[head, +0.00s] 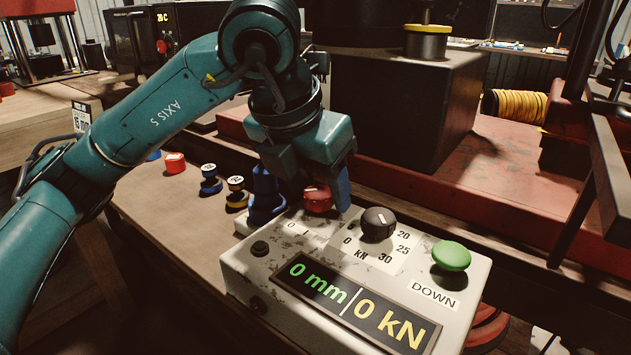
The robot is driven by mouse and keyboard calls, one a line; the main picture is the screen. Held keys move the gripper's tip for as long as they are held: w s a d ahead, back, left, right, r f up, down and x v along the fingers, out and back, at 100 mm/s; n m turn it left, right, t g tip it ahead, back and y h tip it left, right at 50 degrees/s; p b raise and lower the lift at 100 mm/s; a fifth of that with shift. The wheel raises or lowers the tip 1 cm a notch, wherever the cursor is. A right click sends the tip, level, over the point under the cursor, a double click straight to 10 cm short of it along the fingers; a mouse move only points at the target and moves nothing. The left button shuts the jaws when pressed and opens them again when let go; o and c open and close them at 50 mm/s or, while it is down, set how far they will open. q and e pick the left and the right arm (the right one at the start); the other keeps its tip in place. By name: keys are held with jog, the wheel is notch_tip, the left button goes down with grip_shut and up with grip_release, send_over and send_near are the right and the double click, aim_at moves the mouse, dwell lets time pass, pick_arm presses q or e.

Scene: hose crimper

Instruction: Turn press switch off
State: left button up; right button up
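The grey control box (350,262) stands at the bottom centre. A red knob (318,198), which looks like the press switch, sits at its back left behind the printed "0" and "I" marks. A light mark shows on top of it, but I cannot tell which label it faces. My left gripper (325,197) points down at the red knob. One blue finger stands close along the knob's right side; I cannot tell if it touches. My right gripper is out of view.
The box also carries a black dial (379,223), a green DOWN button (451,256) and a display (350,302) reading "0 mm" and "0 kN".

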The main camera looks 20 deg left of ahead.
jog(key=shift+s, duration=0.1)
pick_arm(q)
jog(key=p+v, duration=0.2)
jog(key=v, duration=1.1)
jog(key=shift+p, duration=0.35)
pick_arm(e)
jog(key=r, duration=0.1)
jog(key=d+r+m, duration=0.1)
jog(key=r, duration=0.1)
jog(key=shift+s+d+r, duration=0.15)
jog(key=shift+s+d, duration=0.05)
pick_arm(q)
jog(key=shift+s+r, duration=0.1)
jog(key=shift+r, duration=0.1)
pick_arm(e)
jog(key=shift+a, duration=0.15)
